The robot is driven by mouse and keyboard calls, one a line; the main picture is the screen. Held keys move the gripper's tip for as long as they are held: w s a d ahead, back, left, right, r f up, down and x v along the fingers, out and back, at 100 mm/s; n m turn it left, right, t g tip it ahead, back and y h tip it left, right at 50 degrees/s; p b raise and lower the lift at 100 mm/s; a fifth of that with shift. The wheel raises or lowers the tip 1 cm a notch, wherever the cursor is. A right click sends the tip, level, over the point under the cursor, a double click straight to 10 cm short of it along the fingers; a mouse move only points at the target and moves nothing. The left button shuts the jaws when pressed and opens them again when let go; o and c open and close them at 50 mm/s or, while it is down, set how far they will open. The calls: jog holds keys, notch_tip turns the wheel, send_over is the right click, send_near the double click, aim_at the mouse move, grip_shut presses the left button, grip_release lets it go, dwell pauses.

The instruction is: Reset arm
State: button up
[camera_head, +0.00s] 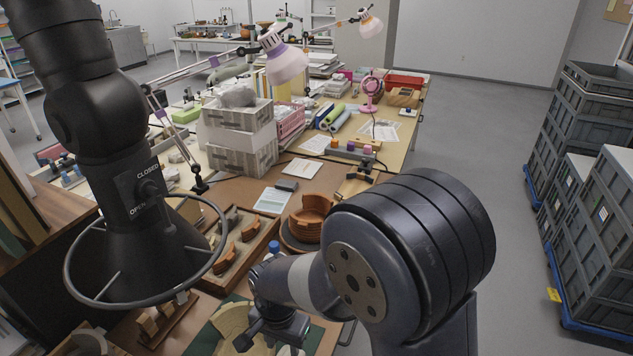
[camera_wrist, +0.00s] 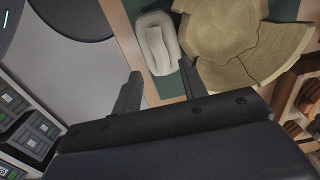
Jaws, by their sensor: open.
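My gripper (camera_wrist: 157,90) is open in the wrist view, with its two dark fingers apart and nothing between them. In the head view my gripper (camera_head: 262,335) hangs low over the near edge of the worktable. Beyond the fingers in the wrist view lies a tan round piece (camera_wrist: 220,35) made of joined sherds with visible seams. A whitish oblong holder (camera_wrist: 157,42) lies beside it on a green mat (camera_wrist: 172,88). In the head view the tan piece (camera_head: 234,318) is partly hidden by my arm.
A wooden tray with terracotta sherds (camera_head: 228,258) and a stacked terracotta pot (camera_head: 309,217) stand on the table. A black fume hood with a ring (camera_head: 150,240) hangs at the left. Grey crates (camera_head: 595,220) stand at the right, with free floor between.

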notch_tip(320, 180, up, 4)
notch_tip(320, 180, down, 11)
jog(key=shift+r, duration=0.2)
notch_tip(320, 180, up, 10)
jog(key=p, duration=0.8)
jog(key=w+d+f+n+b, duration=0.1)
jog(key=w+d+f+b, duration=0.1)
jog(key=w+d, duration=0.3)
jog(key=w+d+f+n+b, duration=0.1)
jog(key=w+d, duration=0.4)
jog(key=d, duration=0.7)
jog(key=shift+w+f+n+b, duration=0.2)
jog(key=shift+f+n+b, duration=0.15)
jog(key=shift+f+n, duration=0.45)
jog(key=shift+s, duration=0.1)
